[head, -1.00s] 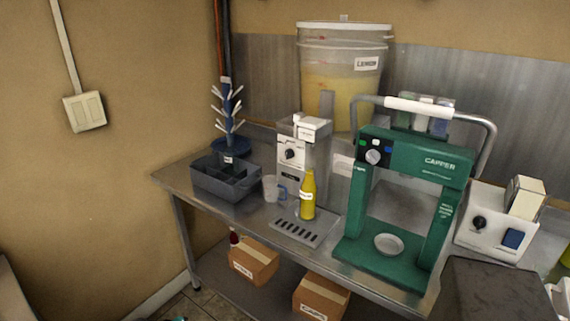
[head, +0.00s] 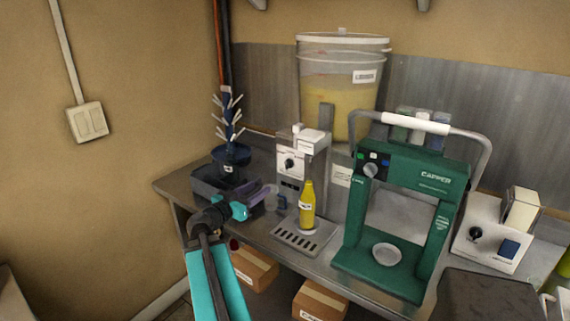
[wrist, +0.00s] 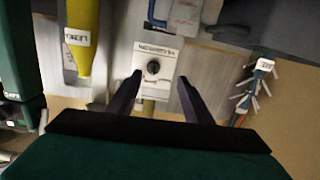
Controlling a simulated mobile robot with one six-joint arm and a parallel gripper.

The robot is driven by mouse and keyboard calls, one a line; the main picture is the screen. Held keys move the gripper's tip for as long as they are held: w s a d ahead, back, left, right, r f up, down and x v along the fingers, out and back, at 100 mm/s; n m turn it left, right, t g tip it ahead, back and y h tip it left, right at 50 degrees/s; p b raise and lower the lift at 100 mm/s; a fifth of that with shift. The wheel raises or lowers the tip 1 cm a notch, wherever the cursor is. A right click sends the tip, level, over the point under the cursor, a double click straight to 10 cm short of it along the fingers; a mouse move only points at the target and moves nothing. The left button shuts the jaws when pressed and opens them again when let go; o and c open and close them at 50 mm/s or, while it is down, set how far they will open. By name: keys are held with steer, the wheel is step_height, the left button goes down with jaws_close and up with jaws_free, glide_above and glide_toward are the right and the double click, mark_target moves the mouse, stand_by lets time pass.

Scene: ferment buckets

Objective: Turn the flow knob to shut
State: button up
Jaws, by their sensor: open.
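The flow knob (head: 289,163) is a small black dial on the white front panel (head: 284,153) of the grey filler. In the wrist view the knob (wrist: 153,67) shows between and ahead of my two fingertips, apart from them. Its panel appears inverted there. My gripper (wrist: 159,77) is open and empty. In the head view my gripper (head: 252,204) is in front of the dark crate, below and left of the knob. A yellow bottle (head: 307,207) stands upright on the filler's drip tray (head: 296,243). The knob's exact setting is too small to read.
A green capper (head: 353,225) stands right of the filler. A dark crate (head: 205,178) and a blue bottle tree (head: 232,152) are at left. A bucket of yellow liquid (head: 350,80) is behind. A white box (head: 492,247) with another black knob is at far right.

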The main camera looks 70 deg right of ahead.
mark_target(287, 163)
steer(key=r, duration=0.1)
steer(key=s+r, duration=0.1)
steer(key=d+r, duration=0.1)
steer(key=shift+s+d+m+h, duration=0.1)
steer(key=shift+s+m+h, duration=0.2)
steer(key=shift+s+m, duration=0.1)
steer(key=p+x, duration=0.5)
steer(key=x, duration=0.7)
steer(key=shift+d+r+p, duration=0.15)
steer(key=shift+r+p, duration=0.05)
steer(key=shift+p, duration=0.15)
steer(key=shift+p+x, duration=0.3)
steer(key=shift+x, duration=0.45)
steer(key=shift+s+f, duration=0.1)
steer(key=shift+f, duration=0.05)
